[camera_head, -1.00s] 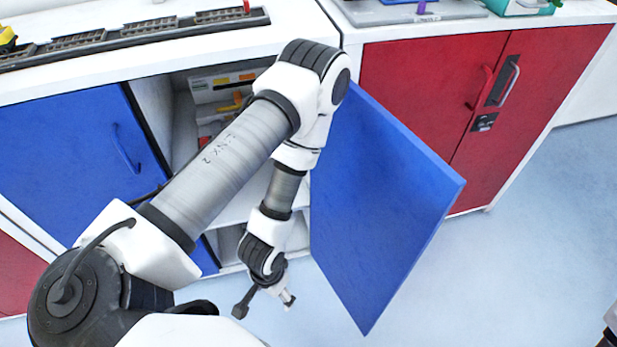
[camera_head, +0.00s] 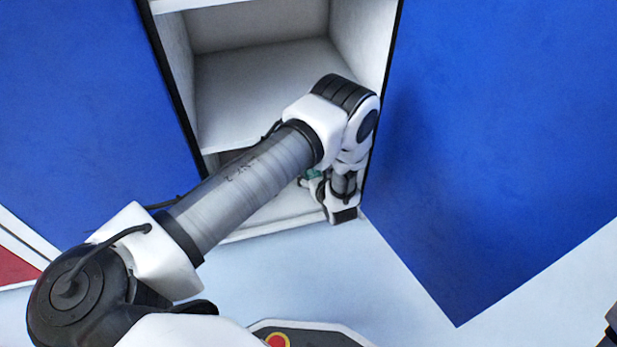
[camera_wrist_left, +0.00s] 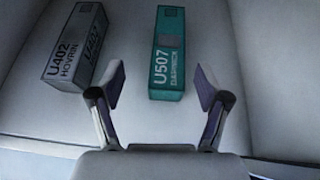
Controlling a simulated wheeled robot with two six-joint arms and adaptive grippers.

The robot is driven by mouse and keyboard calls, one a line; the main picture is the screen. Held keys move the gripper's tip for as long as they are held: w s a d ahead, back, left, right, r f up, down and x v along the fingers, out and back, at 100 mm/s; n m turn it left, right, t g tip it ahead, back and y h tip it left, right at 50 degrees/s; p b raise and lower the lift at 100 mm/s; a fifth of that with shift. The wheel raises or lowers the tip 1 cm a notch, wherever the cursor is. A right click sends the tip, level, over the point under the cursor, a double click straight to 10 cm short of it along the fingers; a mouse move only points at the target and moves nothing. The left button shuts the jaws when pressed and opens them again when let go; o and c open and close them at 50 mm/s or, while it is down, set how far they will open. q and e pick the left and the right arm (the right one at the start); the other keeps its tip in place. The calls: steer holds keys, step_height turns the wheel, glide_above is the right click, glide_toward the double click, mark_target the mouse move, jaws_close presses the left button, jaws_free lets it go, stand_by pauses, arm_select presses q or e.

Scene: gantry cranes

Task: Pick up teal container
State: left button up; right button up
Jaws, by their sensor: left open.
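The teal container (camera_wrist_left: 168,62), a box lettered U507, lies on a pale shelf surface in the left wrist view. My left gripper (camera_wrist_left: 160,82) is open and empty, with one finger on each side of the container's near end. The container extends beyond the fingertips. In the head view a small teal patch (camera_head: 313,174) shows beside my left wrist, in the lower part of the open cabinet. My left arm hides most of that area, and the fingers cannot be made out there. My right gripper is not in view.
A grey container (camera_wrist_left: 78,48), lettered U402 HOVRIN, lies left of the teal one. The cabinet's upper shelf (camera_head: 245,100) looks empty. An open blue door (camera_head: 500,130) stands close on the right of my arm. Another blue door (camera_head: 85,90) is on the left.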

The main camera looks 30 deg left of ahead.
arm_select(q)
steer(key=w, duration=0.1)
steer(key=w+a+b, duration=0.1)
steer(key=w+f+t, duration=0.1)
steer(key=shift+w+a, duration=0.1)
steer(key=shift+a, duration=0.05)
steer(key=shift+r+m, duration=0.15)
steer(key=shift+m, duration=0.15)
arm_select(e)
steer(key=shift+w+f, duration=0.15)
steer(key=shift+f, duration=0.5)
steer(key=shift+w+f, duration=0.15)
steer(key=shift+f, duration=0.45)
